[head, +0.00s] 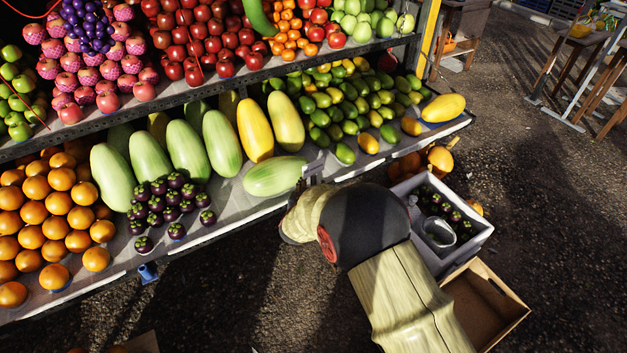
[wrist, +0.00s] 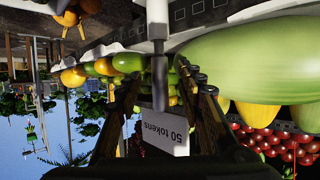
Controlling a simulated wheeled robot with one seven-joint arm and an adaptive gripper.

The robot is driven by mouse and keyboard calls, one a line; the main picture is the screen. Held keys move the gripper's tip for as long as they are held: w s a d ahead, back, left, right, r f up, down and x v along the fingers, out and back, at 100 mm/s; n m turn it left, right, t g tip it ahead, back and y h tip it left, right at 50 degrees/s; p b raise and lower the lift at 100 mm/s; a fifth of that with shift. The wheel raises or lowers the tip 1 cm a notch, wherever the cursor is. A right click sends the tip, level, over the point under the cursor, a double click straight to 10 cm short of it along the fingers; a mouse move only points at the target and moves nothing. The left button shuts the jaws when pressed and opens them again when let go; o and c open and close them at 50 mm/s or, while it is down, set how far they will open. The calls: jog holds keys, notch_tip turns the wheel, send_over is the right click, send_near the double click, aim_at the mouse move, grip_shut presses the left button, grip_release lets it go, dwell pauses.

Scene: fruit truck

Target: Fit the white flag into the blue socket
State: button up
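A blue socket (head: 148,272) hangs at the front edge of the lower fruit shelf, left of my arm and below the mangosteens. A grey rod (wrist: 158,75) runs down the middle between the fingers. The fingers stand apart on either side; I cannot tell whether they touch the flag or rod. In the head view my gripper (head: 309,172) is partly hidden by my arm, beside a pale green melon.
The lower shelf's front edge (head: 232,219) runs diagonally across. Mangosteens (head: 165,203) and oranges (head: 50,215) lie on the left. A white crate (head: 477,243) and a cardboard box (head: 505,318) stand on the ground to the right. Open ground lies in front of the stand.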

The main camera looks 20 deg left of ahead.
jog(key=shift+x, duration=1)
jog(key=shift+c, duration=0.4)
grip_shut()
